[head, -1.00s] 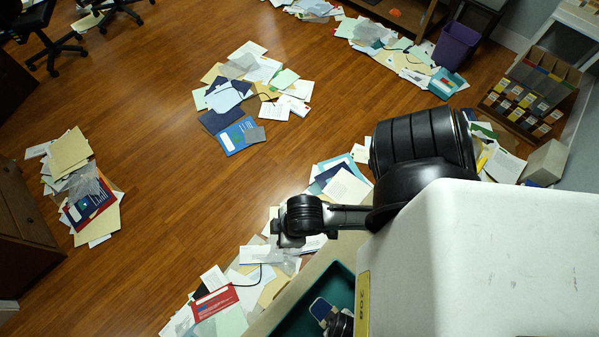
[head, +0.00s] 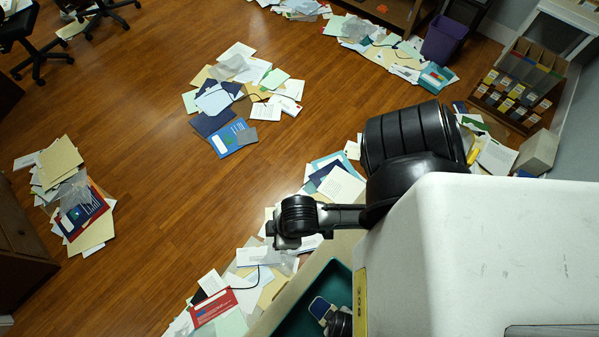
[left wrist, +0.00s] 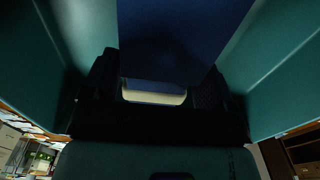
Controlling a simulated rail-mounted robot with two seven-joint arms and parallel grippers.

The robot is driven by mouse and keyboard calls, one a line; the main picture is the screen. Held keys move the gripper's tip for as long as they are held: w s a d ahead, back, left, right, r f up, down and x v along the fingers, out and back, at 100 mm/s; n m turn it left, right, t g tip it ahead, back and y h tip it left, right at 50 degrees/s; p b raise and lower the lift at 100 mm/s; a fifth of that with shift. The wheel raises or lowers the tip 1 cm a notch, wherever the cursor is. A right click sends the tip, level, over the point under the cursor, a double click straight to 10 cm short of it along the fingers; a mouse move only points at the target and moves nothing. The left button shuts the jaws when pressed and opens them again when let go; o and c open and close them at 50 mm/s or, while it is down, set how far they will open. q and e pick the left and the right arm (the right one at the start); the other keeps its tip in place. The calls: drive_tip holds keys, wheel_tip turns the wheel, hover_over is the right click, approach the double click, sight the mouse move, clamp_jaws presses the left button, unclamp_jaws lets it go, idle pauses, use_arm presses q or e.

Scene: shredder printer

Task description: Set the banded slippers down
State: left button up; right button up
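A blue piece with a pale rim (head: 321,308), which looks like part of the banded slippers, shows inside a teal tray (head: 297,325) at the bottom of the head view. A black part of my left arm beside it is cut off by the frame. In the dark left wrist view, a broad blue surface (left wrist: 180,35) and a blue and cream edge (left wrist: 153,92) lie between the dark fingers of my left gripper (left wrist: 160,93), which looks shut on the slippers. Teal walls stand on both sides. The band cannot be made out. My right gripper is not in view.
Paper piles lie on the wooden floor at the centre (head: 235,95), left (head: 72,195) and back. A purple bin (head: 446,42) and a sorter rack (head: 515,90) stand at the right. Office chairs are at top left. Bare floor lies between the piles.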

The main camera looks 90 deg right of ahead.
use_arm(q)
drive_tip(key=o, duration=0.4)
drive_tip(key=shift+c, duration=0.2)
drive_tip(key=shift+r, duration=0.15)
drive_tip(key=shift+r, duration=0.25)
wheel_tip(320, 180, up, 12)
drive_tip(key=p, duration=1.4)
drive_tip(key=shift+r, duration=0.2)
